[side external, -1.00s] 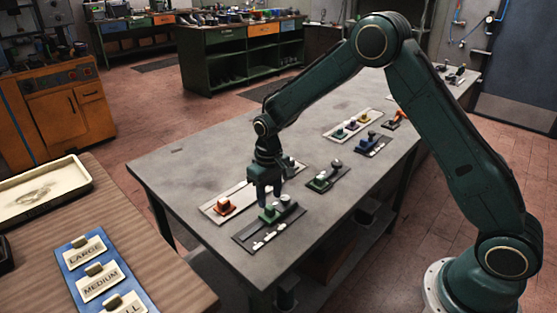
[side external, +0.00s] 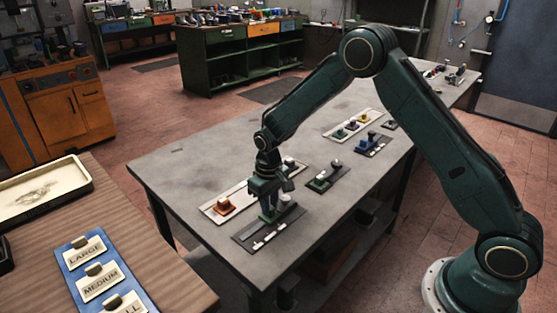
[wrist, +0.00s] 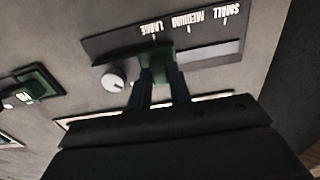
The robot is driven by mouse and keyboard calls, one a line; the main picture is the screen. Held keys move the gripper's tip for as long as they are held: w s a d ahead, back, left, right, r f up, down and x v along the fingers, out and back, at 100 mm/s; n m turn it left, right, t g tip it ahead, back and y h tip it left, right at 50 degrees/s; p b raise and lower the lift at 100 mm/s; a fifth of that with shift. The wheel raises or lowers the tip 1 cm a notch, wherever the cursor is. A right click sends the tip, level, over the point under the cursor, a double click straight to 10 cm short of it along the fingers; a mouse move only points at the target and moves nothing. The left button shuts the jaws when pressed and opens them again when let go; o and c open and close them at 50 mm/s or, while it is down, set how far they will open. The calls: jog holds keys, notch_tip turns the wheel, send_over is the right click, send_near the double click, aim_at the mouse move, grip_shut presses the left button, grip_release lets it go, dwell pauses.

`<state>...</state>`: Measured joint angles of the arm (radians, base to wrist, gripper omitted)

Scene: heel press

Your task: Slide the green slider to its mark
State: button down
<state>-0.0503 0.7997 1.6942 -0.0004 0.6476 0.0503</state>
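The green slider (wrist: 155,62) sits on a dark panel (wrist: 100,45) with the words LARGE, MEDIUM and SMALL, upside down in the wrist view. The slider is by LARGE, and the slot runs bare toward SMALL. In the side view the green slider (side external: 267,216) is low at my gripper's fingertips. My gripper (wrist: 160,75) points down with one finger on each side of the slider's upper part. The fingers are very close to it, but I cannot tell whether they press on it.
Another dark panel (side external: 327,180) and a blue-slider panel (side external: 373,146) lie farther along the grey table (side external: 200,165). A blue board (side external: 77,263) with LARGE and MEDIUM plates is on the wooden table.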

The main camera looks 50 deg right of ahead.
jog(key=shift+a, duration=2.3)
jog(key=c, duration=1.3)
grip_release()
jog(key=shift+r, duration=0.15)
jog(key=shift+r, duration=6.8)
jog(key=shift+r, duration=0.1)
